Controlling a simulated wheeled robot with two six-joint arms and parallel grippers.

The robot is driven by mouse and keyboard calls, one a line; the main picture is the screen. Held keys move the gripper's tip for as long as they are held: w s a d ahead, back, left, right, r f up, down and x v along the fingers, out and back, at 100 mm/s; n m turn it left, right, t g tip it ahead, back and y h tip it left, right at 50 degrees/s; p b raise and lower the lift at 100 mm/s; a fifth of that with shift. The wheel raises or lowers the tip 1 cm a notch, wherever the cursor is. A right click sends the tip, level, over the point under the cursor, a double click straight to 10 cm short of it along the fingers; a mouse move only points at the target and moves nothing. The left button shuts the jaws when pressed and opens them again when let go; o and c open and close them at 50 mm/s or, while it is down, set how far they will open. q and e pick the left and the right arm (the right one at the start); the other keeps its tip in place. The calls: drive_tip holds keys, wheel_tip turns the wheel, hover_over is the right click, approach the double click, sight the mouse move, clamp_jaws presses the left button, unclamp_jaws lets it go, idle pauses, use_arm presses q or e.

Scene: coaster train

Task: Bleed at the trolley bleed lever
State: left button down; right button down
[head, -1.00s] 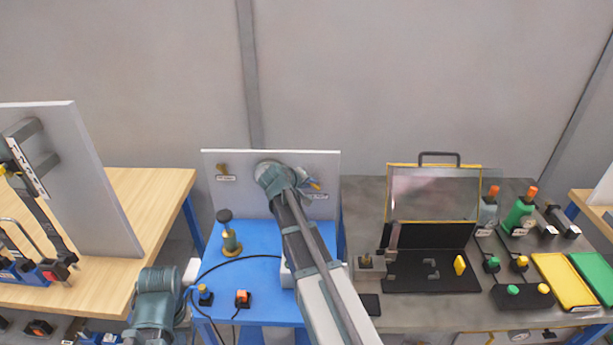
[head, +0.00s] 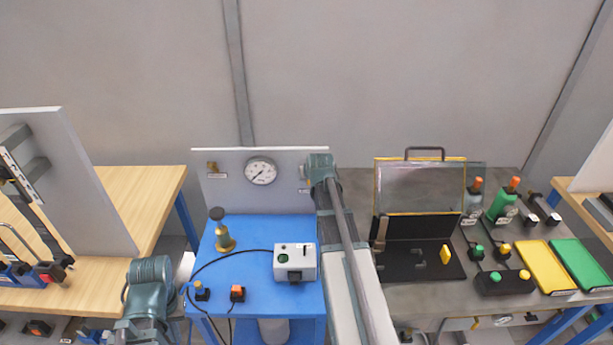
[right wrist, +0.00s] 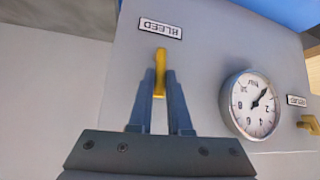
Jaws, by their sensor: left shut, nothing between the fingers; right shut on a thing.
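The bleed lever (right wrist: 159,74) is a small yellow handle on the pale upright panel (head: 225,190) of the blue trolley (head: 255,300). My right gripper (right wrist: 160,88) is shut on it, one finger on each side, in the right wrist view. That view is upside down; the BLEED label (right wrist: 160,29) is beside the lever. In the head view my right wrist hides the lever. The round gauge (head: 261,171) is clear of the arm and also shows in the wrist view (right wrist: 251,105). My left gripper (head: 150,287) is at the lower left, away from the panel, shut and empty; its fingers are hard to make out.
A second brass lever (head: 212,167) is at the panel's left. On the trolley top are a brass fitting with a dark knob (head: 223,232), a white box (head: 295,261) and a black hose. A wooden bench (head: 150,200) stands left, a grey bench with trays (head: 548,267) right.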

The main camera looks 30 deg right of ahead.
drive_tip(key=shift+s+d, duration=0.1)
drive_tip(key=shift+s, duration=0.05)
idle(0.3)
drive_tip(key=c, duration=0.9)
unclamp_jaws()
drive_tip(key=shift+o, duration=0.2)
drive_tip(key=p+v, duration=0.9)
drive_tip(key=v, duration=0.4)
drive_tip(key=shift+s+r+p, duration=0.25)
drive_tip(key=shift+s+p, duration=0.05)
drive_tip(key=shift+p, duration=0.05)
drive_tip(key=shift+d, duration=0.15)
